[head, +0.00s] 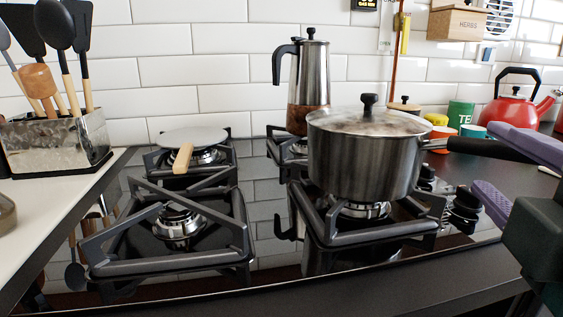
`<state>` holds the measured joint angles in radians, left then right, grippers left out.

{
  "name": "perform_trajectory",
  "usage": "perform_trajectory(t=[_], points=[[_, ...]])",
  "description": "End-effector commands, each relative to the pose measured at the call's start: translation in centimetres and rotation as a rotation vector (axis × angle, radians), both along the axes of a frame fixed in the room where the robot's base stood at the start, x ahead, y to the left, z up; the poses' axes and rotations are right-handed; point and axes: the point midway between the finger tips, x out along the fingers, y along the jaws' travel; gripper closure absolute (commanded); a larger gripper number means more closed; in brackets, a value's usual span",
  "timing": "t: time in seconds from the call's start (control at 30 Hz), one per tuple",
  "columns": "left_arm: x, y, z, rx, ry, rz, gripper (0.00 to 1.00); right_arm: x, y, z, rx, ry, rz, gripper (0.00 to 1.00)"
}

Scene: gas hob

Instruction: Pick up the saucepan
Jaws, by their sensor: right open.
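The saucepan (362,163) is steel with a lid and a black knob. It stands upright on the front right burner grate of the hob. Its dark handle (490,149) points right, towards my right gripper. My right gripper (500,170) comes in at the right edge with two purple fingers apart, one above the other. It is open and empty. The handle's far end reaches the gap beside the upper finger; I cannot tell whether they touch. My left gripper is not in view.
A moka pot (309,85) stands on the back right burner behind the saucepan. A flat pan with a wooden handle (184,158) is on the back left burner. The front left burner (179,227) is empty. A utensil holder (60,143) stands left; a red kettle (512,108) and cups are back right.

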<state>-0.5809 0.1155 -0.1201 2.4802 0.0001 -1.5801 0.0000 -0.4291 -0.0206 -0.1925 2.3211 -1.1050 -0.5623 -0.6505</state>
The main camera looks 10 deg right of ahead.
Motion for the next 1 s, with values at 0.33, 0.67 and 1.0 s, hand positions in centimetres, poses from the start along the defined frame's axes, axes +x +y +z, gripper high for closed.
perform_trajectory(t=[0.33,0.67,1.0], points=[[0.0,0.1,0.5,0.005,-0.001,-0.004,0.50,3.3,-1.2,0.3,-0.001,-0.001,-0.002,0.41],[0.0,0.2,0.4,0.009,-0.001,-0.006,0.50,7.2,-2.6,0.4,0.001,0.001,-0.001,0.41],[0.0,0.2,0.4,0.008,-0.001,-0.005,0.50,7.4,-2.7,0.3,0.002,0.003,-0.001,0.51]])
